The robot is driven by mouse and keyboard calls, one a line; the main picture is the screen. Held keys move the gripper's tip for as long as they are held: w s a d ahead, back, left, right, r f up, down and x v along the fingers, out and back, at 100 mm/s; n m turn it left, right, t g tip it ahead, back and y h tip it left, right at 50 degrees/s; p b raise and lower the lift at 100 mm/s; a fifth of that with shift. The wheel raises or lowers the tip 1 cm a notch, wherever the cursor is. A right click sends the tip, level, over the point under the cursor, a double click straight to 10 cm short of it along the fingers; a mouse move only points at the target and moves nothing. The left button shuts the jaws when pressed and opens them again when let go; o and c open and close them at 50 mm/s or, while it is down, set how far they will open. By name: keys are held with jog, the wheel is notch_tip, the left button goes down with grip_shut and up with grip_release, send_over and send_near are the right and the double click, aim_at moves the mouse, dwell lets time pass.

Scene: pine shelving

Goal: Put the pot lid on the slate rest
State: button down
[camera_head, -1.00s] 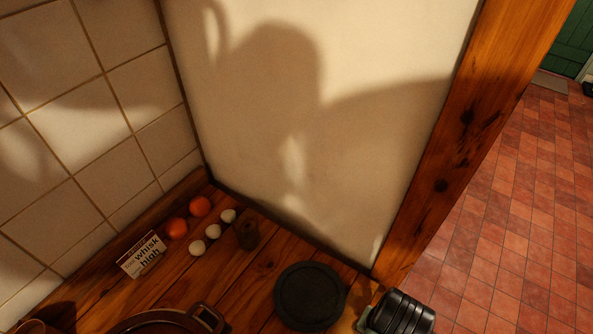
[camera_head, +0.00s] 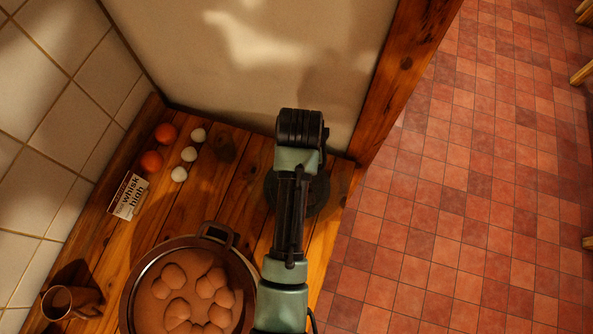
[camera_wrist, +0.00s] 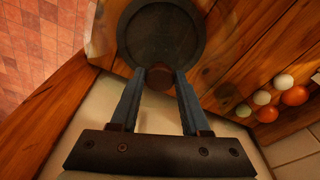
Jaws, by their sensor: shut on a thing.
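My gripper (camera_wrist: 160,78) is shut on a small brown knob-like piece, which I take as the knob of the pot lid (camera_wrist: 160,77). How the rest of the lid lies is hard to make out. The slate rest (camera_head: 322,194) is a dark round disc on the wooden shelf, partly hidden behind my arm in the head view. In the wrist view a dark rimmed disc shows just beyond my fingertips. I cannot tell whether the held piece touches it. In the head view my fingers are hidden by my arm.
A brown pot (camera_head: 150,260) with rounded brown pieces inside stands left of my arm. A wall and wooden post (camera_head: 385,90) stand behind.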

jog(key=shift+f, duration=2)
jog(key=shift+f, duration=0.1)
jog(key=shift+c, duration=1.9)
grip_release()
notch_tip(320, 180, up, 12)
jog(key=s, duration=0.1)
jog(key=shift+s, duration=0.4)
